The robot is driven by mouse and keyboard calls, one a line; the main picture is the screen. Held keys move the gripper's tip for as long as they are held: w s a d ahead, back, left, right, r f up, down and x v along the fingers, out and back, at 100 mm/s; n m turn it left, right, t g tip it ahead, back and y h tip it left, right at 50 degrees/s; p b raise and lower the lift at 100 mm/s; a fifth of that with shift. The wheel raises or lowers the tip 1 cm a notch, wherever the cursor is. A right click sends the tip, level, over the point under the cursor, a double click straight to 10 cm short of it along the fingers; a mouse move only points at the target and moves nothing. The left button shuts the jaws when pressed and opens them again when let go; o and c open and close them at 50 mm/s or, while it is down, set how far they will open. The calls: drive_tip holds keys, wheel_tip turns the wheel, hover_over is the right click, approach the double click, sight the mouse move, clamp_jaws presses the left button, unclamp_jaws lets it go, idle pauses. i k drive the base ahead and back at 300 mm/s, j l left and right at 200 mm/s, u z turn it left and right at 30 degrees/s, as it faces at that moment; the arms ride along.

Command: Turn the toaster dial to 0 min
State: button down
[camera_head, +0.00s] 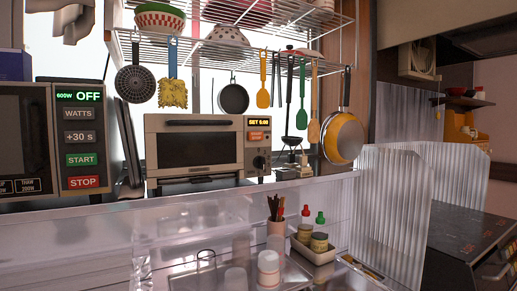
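The toaster (195,150) is a beige, box-shaped oven with a dark glass door, standing on the counter near the middle of the picture. Its dark round dial (259,162) is low on the right-hand panel. A small lit display (259,121) above it seems to read "SET" and a number too small to read surely. An orange label sits between display and dial. A pale grey part at the top left, cut off by the picture edge, looks like my gripper (68,22). It is well apart from the toaster and dial. Its fingertips are not clear.
A microwave (55,140) showing "OFF" stands left of the toaster. Utensils and a yellow pan (343,137) hang from a wire rack (235,40) above and right. Clear panels (400,205), bottles and a cup with sticks (276,235) stand in front, below.

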sight(260, 162)
drive_tip(key=i+l+z, duration=0.15)
drive_tip(key=i+z, duration=0.55)
drive_tip(key=i+l, duration=0.05)
drive_tip(key=i, duration=0.05)
